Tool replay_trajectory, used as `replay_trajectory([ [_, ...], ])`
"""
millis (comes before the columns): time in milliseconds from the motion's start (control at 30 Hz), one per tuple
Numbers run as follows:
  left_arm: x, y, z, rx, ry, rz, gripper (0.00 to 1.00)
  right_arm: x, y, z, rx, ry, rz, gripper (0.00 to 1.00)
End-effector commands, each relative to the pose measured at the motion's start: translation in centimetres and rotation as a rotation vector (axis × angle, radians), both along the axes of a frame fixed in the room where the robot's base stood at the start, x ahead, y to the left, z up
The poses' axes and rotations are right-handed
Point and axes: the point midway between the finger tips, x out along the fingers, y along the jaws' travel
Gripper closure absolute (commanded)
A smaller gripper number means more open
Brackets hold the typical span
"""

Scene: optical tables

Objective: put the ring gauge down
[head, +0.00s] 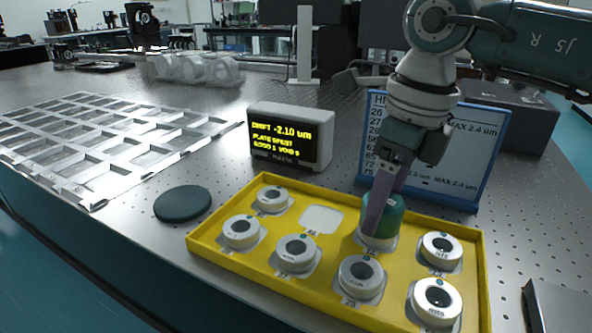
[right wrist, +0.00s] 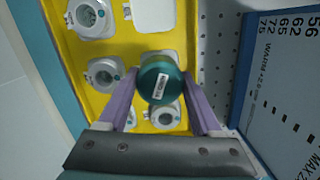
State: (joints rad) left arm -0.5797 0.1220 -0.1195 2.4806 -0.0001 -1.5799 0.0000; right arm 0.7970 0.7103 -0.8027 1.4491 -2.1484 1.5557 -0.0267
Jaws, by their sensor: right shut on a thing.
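My right gripper (head: 378,208) points down over the yellow tray (head: 270,272), its purple fingers shut around a teal round piece (head: 391,214). In the right wrist view my right gripper (right wrist: 162,112) has this teal piece (right wrist: 160,76), with a white label, between its fingers. A white ring shows just below it at a tray place; I cannot tell whether the two are one ring gauge or whether it rests on the tray. Several white ring gauges (head: 297,253) sit in the tray. One white tray place (head: 321,219) is empty. My left gripper is out of view.
A dark green disc (head: 182,203) lies left of the tray. A blue-framed chart board (head: 440,160) stands close behind my right gripper. A silver grid rack (head: 105,140) lies at left.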

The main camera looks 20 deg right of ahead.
Motion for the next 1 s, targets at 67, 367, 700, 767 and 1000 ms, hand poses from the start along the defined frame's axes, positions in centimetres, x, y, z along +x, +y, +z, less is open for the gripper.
replay_trajectory([
  [67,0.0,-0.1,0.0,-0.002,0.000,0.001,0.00,0.1,0.0,0.1,0.000,-0.003,0.001,1.00],
  [367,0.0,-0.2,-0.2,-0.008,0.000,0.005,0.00,0.1,0.0,-0.2,0.000,-0.001,0.000,0.30],
  [700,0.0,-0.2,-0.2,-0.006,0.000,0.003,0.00,0.0,0.0,-0.2,0.000,-0.002,0.000,0.04],
  [767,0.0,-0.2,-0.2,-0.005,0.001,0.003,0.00,0.0,0.0,-0.2,0.000,-0.002,0.000,0.04],
  [1000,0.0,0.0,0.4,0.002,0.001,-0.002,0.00,0.0,-0.1,1.6,-0.001,-0.006,0.002,0.04],
])
